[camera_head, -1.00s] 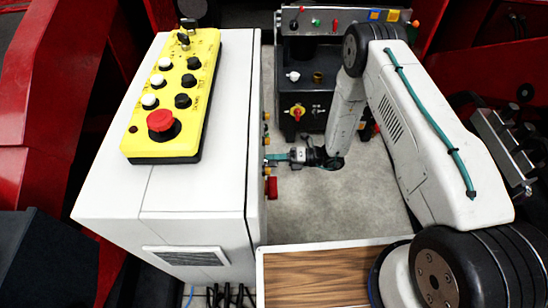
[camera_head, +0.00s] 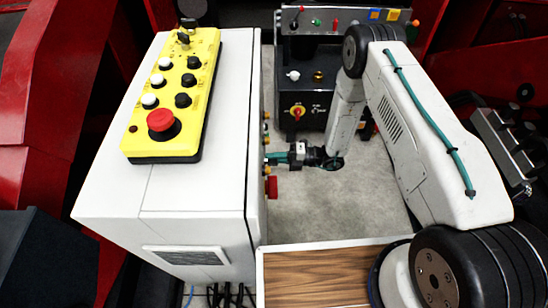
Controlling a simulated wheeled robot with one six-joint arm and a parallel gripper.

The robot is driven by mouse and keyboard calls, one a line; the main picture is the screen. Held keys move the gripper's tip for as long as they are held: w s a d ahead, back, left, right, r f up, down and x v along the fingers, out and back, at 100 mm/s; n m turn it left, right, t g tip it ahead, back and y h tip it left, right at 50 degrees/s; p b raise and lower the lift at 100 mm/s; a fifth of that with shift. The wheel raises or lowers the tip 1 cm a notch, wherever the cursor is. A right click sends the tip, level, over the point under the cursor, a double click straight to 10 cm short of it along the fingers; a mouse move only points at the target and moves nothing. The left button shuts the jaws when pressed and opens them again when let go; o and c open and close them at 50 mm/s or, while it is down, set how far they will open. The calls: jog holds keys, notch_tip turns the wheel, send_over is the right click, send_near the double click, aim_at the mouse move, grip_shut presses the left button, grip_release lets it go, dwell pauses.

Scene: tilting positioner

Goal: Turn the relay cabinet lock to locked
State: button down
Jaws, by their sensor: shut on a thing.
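The white cabinet (camera_head: 165,195) stands at left, its right face seen almost edge-on. My gripper (camera_head: 276,158) reaches left to that face, its teal fingers level with a row of small controls. It is shut on a small part at the face, most likely the lock, but the fingers and the steep angle hide that part. I cannot tell how the lock is turned. A red button (camera_head: 271,187) sticks out of the same face just below the gripper.
A yellow control box (camera_head: 175,97) with a red mushroom button lies on the cabinet top. A dark panel (camera_head: 306,95) with a red-and-yellow rotary switch stands at the back. A wooden top (camera_head: 318,277) is in front. Grey floor between is clear.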

jog(key=c, duration=1.5)
grip_release()
jog(key=shift+o, duration=0.2)
jog(key=d, duration=0.8)
jog(key=shift+s, duration=0.15)
